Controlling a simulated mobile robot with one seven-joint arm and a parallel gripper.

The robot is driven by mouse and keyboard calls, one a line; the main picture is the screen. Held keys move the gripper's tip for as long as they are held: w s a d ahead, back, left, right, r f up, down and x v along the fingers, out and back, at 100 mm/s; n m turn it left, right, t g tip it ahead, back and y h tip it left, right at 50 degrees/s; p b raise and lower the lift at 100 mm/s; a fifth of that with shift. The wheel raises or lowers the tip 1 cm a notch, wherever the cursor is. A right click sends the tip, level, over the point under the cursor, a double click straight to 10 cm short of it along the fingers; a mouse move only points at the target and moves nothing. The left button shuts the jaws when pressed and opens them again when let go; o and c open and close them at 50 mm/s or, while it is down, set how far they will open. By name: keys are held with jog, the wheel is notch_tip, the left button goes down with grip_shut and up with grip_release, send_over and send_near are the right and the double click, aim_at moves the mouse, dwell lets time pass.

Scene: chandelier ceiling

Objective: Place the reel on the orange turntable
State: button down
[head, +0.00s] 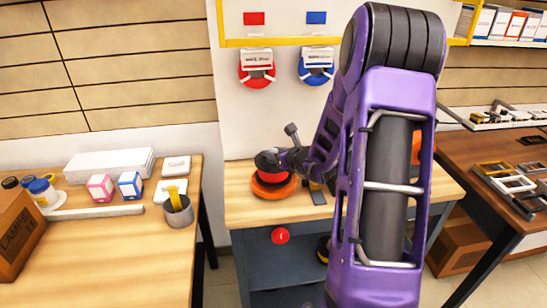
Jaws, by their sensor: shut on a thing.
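The reel (265,161) is red and sits in my gripper (276,158), which is shut on it. My dark gripper partly hides it. The orange turntable (273,191) is a round disc on the middle wooden bench, directly under the gripper. A red part shows just above the disc's top; I cannot tell whether the reel touches the turntable or is slightly above it. My purple arm covers the right part of this bench.
Red (257,80) and blue (316,80) round items hang on the wall panel behind. The left table holds a white case (110,163), small boxes and a grey cup (178,213). A right table holds frames (497,174). The bench's front left is clear.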

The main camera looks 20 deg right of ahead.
jog(key=shift+f, duration=0.75)
jog(key=shift+f, duration=0.1)
jog(key=c, duration=0.5)
grip_release()
jog(key=shift+s+d+r, duration=0.1)
jog(key=shift+s+r, duration=0.1)
jog(key=v, duration=1.1)
jog(key=shift+s+r, duration=0.1)
jog(key=shift+s, duration=0.2)
